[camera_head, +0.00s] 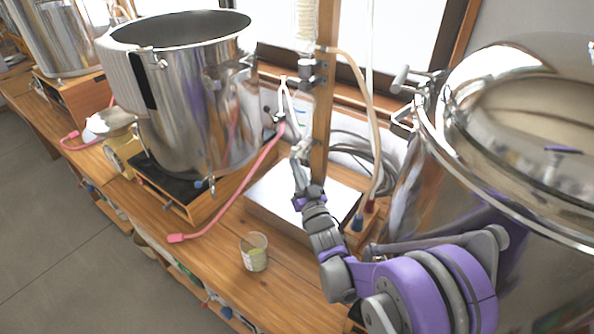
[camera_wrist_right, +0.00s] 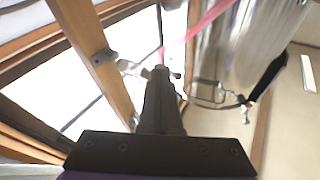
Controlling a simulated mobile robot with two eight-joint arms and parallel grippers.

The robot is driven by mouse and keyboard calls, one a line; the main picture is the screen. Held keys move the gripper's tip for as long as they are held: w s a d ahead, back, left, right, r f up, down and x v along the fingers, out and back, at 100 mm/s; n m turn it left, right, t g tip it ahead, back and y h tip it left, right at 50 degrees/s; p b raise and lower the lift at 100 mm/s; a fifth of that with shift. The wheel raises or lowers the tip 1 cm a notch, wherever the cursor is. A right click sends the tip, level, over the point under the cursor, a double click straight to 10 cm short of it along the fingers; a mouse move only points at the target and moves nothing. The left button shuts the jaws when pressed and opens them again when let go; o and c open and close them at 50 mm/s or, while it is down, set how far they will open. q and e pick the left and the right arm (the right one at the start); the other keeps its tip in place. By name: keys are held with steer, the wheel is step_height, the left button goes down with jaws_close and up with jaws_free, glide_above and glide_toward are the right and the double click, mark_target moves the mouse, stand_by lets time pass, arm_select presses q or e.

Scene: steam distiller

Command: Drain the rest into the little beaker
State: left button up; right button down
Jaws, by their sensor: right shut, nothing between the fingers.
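The little beaker (camera_head: 254,252) stands upright on the wooden bench and holds some yellowish liquid. A pink hose (camera_head: 228,205) runs from near the wooden post down across the bench, and its free end lies left of the beaker, apart from it. My right gripper (camera_head: 299,153) is raised behind the beaker, beside the post. In the right wrist view, its fingers (camera_wrist_right: 160,72) are shut and empty, close to a small metal fitting and the pink hose (camera_wrist_right: 205,22). I cannot tell whether they touch. My left gripper is not in view.
A large open steel pot (camera_head: 185,110) stands on a wooden stand at left.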

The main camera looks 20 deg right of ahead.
steer(key=m+t+h+b, duration=0.1)
steer(key=m+h+b, duration=0.1)
steer(key=m+h, duration=0.2)
steer(key=w+a+f+m+t+h+b, duration=0.1)
steer(key=m+t+h+b, duration=0.1)
steer(key=m+h+b, duration=0.1)
steer(key=w+a+m+t+h+b, duration=0.1)
steer(key=m+h+b, duration=0.2)
steer(key=m+h, duration=0.2)
steer(key=shift+w+f+m+t, duration=0.2)
steer(key=shift+m+t, duration=0.2)
steer(key=shift+m, duration=0.5)
steer(key=shift+w+r, duration=0.1)
